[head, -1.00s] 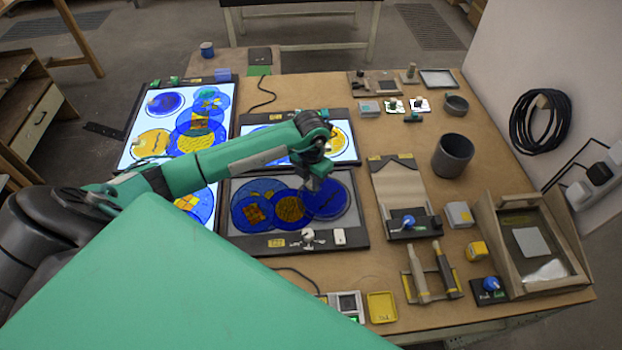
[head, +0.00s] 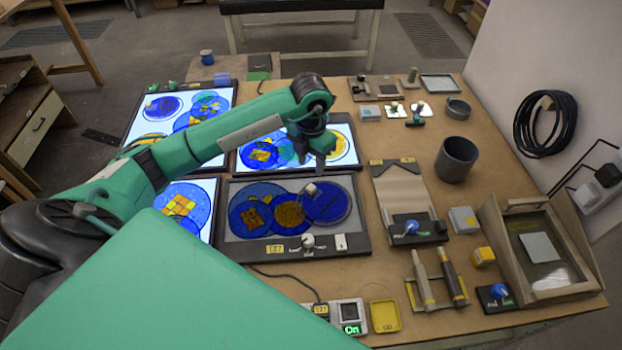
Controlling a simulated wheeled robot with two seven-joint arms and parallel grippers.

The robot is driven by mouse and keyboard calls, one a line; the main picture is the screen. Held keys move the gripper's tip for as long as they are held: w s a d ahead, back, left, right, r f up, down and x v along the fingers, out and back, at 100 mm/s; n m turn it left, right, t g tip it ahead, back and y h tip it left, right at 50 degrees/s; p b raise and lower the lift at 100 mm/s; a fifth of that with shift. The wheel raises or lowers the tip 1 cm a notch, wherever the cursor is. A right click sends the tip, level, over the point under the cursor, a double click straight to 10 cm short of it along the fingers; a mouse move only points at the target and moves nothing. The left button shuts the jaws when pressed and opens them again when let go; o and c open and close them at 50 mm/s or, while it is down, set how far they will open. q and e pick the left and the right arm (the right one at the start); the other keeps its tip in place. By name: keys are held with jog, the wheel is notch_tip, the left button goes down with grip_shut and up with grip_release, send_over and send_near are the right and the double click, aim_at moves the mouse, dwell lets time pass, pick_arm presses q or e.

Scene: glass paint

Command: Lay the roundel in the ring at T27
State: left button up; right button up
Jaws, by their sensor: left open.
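The unlit panel (head: 362,212) in the middle carries a yellow label (head: 275,249) on its front edge, too small to read surely. On it lie overlapping discs: a blue one (head: 238,203) at left with a yellow grid, an orange one (head: 287,214) in the middle, and a dark-blue roundel (head: 335,206) at right, seemingly within a thin dark ring. A small pale knob (head: 310,189) stands near that roundel's left edge. My left gripper (head: 321,170) is open and empty, above the panel's back edge, apart from the knob. My right gripper is out of view.
Lit panels with coloured discs stand behind (head: 352,150) and at left (head: 221,98). At right are a brown sheet holder (head: 402,190), a grey cup (head: 457,158) and a wooden frame (head: 491,215). A yellow tray (head: 384,316) sits in front.

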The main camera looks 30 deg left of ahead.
pick_arm(q)
jog(key=shift+r, duration=1.45)
